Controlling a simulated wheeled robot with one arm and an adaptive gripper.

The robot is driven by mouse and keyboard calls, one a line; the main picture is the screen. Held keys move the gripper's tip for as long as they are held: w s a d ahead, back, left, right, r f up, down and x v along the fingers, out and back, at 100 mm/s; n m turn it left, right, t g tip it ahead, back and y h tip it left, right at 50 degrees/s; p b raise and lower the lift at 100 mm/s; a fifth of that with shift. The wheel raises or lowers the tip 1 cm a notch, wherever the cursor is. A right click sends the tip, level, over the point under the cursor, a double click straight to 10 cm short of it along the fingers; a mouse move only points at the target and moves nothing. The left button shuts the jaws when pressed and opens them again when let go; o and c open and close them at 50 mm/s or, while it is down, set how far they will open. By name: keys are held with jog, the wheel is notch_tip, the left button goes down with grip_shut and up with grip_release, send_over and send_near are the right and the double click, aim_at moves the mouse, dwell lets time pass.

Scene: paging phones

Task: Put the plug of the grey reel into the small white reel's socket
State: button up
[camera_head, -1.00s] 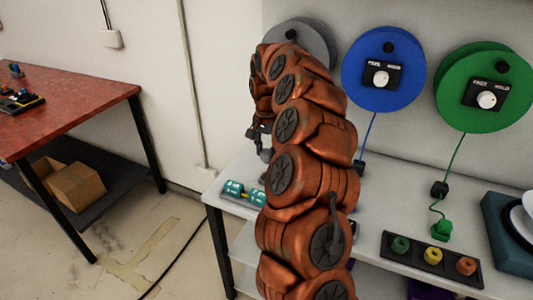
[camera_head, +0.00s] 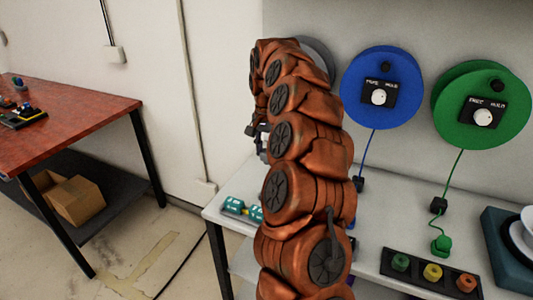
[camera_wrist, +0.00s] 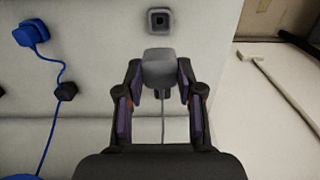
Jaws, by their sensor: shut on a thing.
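In the wrist view my gripper (camera_wrist: 160,84) is shut on a light grey plug (camera_wrist: 160,66), with a finger on each side. A pale cord (camera_wrist: 163,124) runs from the plug back toward the palm. A small grey square socket (camera_wrist: 160,20) with a dark hole lies just beyond the plug, in line with it and apart from it in the picture. I cannot tell the height gap. In the head view the grey reel (camera_head: 319,52) on the wall is mostly hidden behind my arm. My gripper is largely hidden there too. I cannot make out the small white reel's body.
A blue reel (camera_head: 408,70) and a green reel (camera_head: 513,128) hang to the right. A blue plug (camera_wrist: 31,33) lies left of the socket. The white table (camera_head: 221,202) holds teal blocks (camera_head: 235,205) and a dark button strip (camera_head: 420,270). A red table (camera_head: 80,120) stands left.

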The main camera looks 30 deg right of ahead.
jog(key=shift+r+p, duration=1.45)
jog(key=shift+r, duration=2.85)
jog(key=shift+s, duration=0.1)
jog(key=s+d+b, duration=0.3)
jog(key=s+d, duration=0.3)
jog(key=s, duration=0.3)
jog(key=s+d+b, duration=0.3)
jog(key=s+d, duration=0.3)
jog(key=s, duration=0.3)
jog(key=shift+s, duration=0.2)
jog(key=s+d+p, duration=0.1)
jog(key=s+d, duration=0.5)
jog(key=s, duration=0.3)
jog(key=s+d, duration=0.5)
jog(key=s, duration=0.4)
jog(key=shift+s+d+p, duration=0.25)
jog(key=shift+d+p, duration=0.1)
